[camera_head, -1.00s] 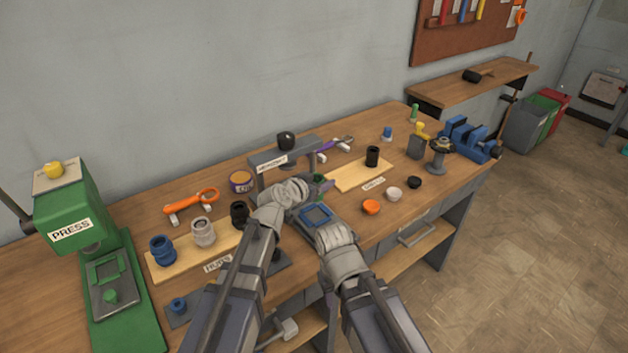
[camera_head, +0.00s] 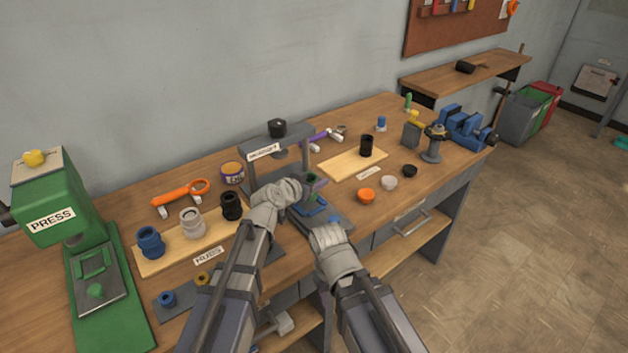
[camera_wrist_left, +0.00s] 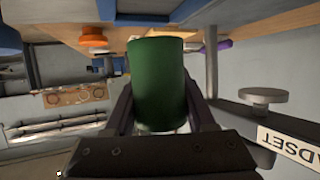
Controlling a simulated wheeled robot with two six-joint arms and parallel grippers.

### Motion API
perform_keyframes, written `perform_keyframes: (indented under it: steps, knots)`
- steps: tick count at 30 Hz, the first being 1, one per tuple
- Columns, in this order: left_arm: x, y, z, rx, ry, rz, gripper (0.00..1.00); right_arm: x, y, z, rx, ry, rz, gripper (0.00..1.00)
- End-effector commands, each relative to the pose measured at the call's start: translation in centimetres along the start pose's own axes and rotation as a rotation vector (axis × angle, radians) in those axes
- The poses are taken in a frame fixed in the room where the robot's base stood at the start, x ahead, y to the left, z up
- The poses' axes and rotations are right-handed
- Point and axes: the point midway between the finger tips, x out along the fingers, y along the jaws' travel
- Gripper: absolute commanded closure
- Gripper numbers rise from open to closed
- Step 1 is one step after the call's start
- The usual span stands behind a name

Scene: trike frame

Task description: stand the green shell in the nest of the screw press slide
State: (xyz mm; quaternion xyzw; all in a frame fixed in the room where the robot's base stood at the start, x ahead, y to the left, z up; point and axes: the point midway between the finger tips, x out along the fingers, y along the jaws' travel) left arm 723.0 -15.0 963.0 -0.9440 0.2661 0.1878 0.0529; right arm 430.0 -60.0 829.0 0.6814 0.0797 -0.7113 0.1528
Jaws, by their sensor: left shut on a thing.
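The green shell (camera_wrist_left: 157,85) is an upright-sided cylinder between the two fingers of my left gripper in the left wrist view. In the head view the shell (camera_head: 311,178) is small and partly hidden by the dark fingers. My left gripper (camera_head: 313,187) is shut on it, just above the blue nest (camera_head: 311,207) on the screw press slide. I cannot tell whether the shell touches the nest. The grey screw press (camera_head: 291,142), labelled HEADSET, has a black knob on top. My right gripper (camera_head: 328,227) is near the slide's front; its fingers are not clear.
A board of hubs (camera_head: 170,252) lies left of the screw press. A green press (camera_head: 70,230) stands far left. Right are a board with a black cylinder (camera_head: 366,146), an orange cap (camera_head: 366,196), a white cap (camera_head: 390,183) and a blue vise (camera_head: 462,130).

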Motion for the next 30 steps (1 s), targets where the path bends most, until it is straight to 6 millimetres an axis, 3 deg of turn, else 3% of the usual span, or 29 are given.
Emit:
perform_keyframes:
  steps: [1,6,30]
  knots:
    - [0.33,-0.01,0.78,0.0,0.001,0.0,1.0,0.86,-0.08,-0.05,0.0,0.0,0.0,0.5]
    - [0.58,-0.01,1.38,0.0,0.001,0.0,1.0,1.51,-0.14,-0.09,0.0,0.0,0.0,0.5]
    - [0.54,0.01,1.36,0.0,0.001,0.0,1.0,1.47,-0.14,-0.09,0.0,0.0,0.0,0.5]
